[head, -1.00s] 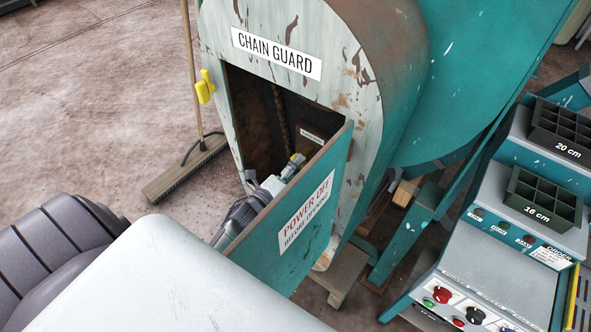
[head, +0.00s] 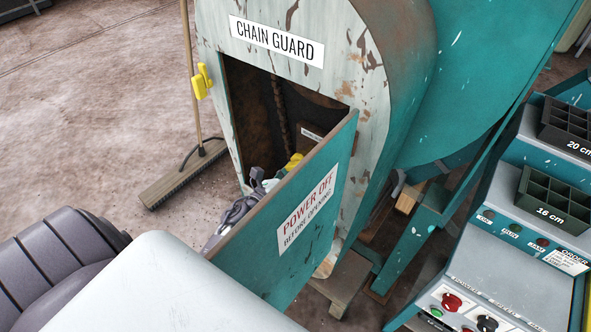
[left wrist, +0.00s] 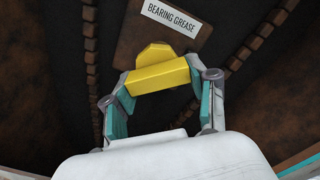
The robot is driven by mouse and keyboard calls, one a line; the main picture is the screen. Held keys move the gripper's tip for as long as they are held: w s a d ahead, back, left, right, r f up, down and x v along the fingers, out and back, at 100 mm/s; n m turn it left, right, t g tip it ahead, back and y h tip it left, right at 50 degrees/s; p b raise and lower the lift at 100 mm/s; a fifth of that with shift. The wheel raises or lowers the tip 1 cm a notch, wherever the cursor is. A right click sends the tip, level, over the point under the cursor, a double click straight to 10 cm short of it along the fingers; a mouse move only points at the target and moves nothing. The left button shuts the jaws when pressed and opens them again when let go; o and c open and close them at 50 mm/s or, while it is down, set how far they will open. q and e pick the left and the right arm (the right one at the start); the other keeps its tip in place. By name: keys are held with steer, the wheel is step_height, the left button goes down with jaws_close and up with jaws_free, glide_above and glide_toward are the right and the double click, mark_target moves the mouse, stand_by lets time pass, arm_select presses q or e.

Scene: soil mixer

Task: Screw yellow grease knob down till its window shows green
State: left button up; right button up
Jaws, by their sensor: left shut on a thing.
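The yellow grease knob (left wrist: 158,76) is between the fingers of my left gripper (left wrist: 164,92), which is shut on it, in the left wrist view. A flat yellow tab rises behind the gripped bar. The "BEARING GREASE" label (left wrist: 172,17) is on a brown plate just beyond the knob. In the head view the knob (head: 293,161) shows as a small yellow patch inside the chain guard opening. My left gripper there is mostly hidden behind the open door. I cannot make out the knob's window or its colour. My right gripper is in neither view.
The open teal door (head: 300,215) stands close along my left arm. The chain guard housing (head: 340,85) frames the opening, with a yellow latch (head: 201,82) on its left edge. Chains (left wrist: 90,60) run on both sides of the knob. A broom (head: 185,178) leans at left.

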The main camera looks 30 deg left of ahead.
arm_select(q)
steer(key=shift+f, duration=0.15)
steer(key=o, duration=1.2)
steer(key=shift+c, duration=0.2)
steer(key=s, duration=1.2)
steer(key=shift+a, duration=0.4)
